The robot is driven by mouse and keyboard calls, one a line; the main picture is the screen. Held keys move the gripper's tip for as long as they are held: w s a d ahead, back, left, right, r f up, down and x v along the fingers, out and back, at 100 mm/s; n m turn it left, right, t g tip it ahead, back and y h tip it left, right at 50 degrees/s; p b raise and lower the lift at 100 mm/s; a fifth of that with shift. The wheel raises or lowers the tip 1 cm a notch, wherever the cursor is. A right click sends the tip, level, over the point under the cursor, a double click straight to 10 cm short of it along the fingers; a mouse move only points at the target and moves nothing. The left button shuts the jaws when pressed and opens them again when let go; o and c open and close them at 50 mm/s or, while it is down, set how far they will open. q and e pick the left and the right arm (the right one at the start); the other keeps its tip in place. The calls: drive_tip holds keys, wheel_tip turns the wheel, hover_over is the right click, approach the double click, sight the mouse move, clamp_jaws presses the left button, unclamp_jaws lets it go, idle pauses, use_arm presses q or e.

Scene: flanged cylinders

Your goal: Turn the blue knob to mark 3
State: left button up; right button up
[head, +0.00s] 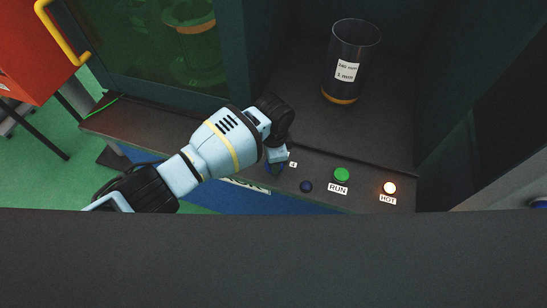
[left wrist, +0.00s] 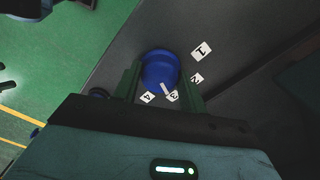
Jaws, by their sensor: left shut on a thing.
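The blue knob (left wrist: 160,68) sits on the dark panel in the left wrist view, with number labels around part of it. Its white pointer (left wrist: 166,89) points at the label 3 (left wrist: 173,96). Label 1 (left wrist: 201,50), label 2 (left wrist: 196,78) and label 4 (left wrist: 147,97) also show. My left gripper (head: 276,157) reaches down to the panel and is shut on the knob, one finger on each side. In the head view the knob (head: 274,170) is mostly hidden under the gripper. My right gripper is not in view.
Right of the knob are a small dark blue button (head: 306,187), a green RUN button (head: 342,174) and a lit HOT lamp (head: 390,188). A dark labelled cylinder (head: 345,75) stands in the bay behind. A green-tinted window (head: 150,45) is at the left.

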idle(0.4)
use_arm(q)
drive_tip(key=o, duration=1)
drive_tip(key=shift+c, duration=0.2)
drive_tip(key=shift+r, duration=0.1)
wheel_tip(320, 180, up, 7)
drive_tip(key=shift+f+p, duration=0.15)
drive_tip(key=shift+p, duration=0.4)
drive_tip(key=shift+r, duration=0.5)
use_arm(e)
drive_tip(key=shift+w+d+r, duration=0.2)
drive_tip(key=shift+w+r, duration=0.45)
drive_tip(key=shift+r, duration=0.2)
use_arm(q)
drive_tip(key=shift+s+f, duration=0.1)
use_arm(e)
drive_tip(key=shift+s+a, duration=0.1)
